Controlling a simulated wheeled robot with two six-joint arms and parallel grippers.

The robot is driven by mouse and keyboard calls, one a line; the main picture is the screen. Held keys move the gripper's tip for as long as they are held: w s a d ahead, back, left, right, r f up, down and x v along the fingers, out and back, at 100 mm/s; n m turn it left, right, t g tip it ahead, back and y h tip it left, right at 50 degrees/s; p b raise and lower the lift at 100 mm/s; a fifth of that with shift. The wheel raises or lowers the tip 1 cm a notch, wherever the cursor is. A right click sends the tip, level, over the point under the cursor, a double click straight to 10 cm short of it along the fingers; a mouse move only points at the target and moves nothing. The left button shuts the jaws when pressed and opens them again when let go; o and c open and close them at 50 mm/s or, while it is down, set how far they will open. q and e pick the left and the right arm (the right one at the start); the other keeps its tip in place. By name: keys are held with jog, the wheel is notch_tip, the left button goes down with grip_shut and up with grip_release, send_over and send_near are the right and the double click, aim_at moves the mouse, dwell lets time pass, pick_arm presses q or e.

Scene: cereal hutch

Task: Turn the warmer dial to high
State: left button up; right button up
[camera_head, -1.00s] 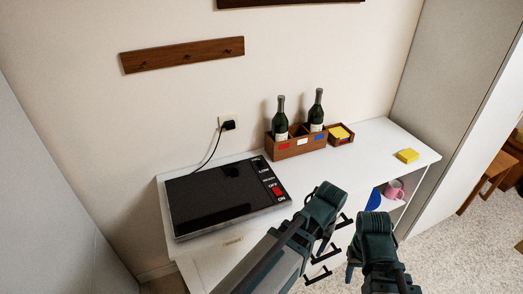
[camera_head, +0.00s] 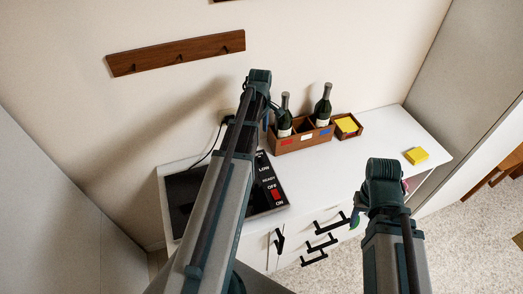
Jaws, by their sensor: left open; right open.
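The warmer (camera_head: 181,188) is a flat black unit on the left of the white hutch top. My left arm crosses in front of it and hides much of its plate. Its control strip shows a LOW label, a READY label and a red switch (camera_head: 276,194) between OFF and ON. The dial cannot be made out; the far end of the strip is partly behind my arm. My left gripper (camera_head: 268,112) is open and empty, raised near the wall and left of the bottles in the picture. My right gripper (camera_head: 356,217) is open and empty in front of the hutch.
A wooden box (camera_head: 297,140) holds two dark bottles. Beside it are a small wooden tray (camera_head: 355,131) with yellow notes and a loose yellow pad (camera_head: 416,155). A hook rail (camera_head: 180,52) hangs on the wall. Drawers with black handles (camera_head: 320,246) face front. The middle hutch top is clear.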

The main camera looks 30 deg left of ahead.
aim_at(261, 156)
pick_arm(q)
notch_tip(261, 156, down, 14)
jog(key=b, duration=1.3)
jog(key=shift+r+b, duration=0.1)
jog(key=shift+b, duration=0.25)
grip_shut()
